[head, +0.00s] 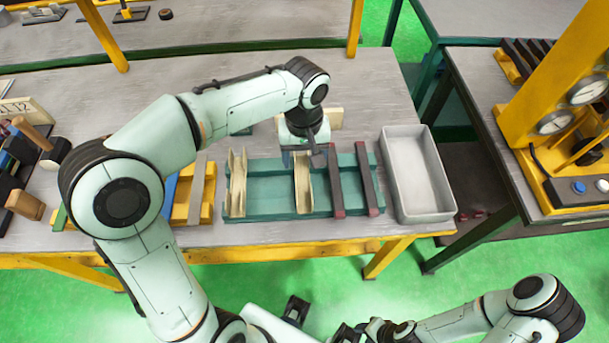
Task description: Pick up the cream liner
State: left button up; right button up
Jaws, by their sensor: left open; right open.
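A cream liner (304,192), a narrow upright channel-like piece, stands in the middle of the green tray (270,202). My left gripper (302,152) points down over the far end of this liner and is open. Its fingertips are small and partly dark, and I cannot tell whether they touch the liner. Similar cream pieces (237,185) stand close together at the tray's left end. My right gripper (350,332) is low at the bottom edge, off the table, open and partly cut off.
Two dark bars with red ends (370,182) lie across the tray's right part. A grey empty bin (413,175) stands right of it. A yellow holder (193,200) is on the left. A cream block (335,117) sits behind my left gripper. A gauge stand (555,110) is far right.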

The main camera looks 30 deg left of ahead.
aim_at(303, 183)
pick_arm(q)
notch_tip(303, 183, down, 4)
notch_tip(303, 183, down, 5)
jog(key=shift+s+a+r+b, duration=0.1)
jog(key=shift+a+b, duration=0.05)
jog(key=shift+b, duration=0.2)
jog(key=c, duration=0.9)
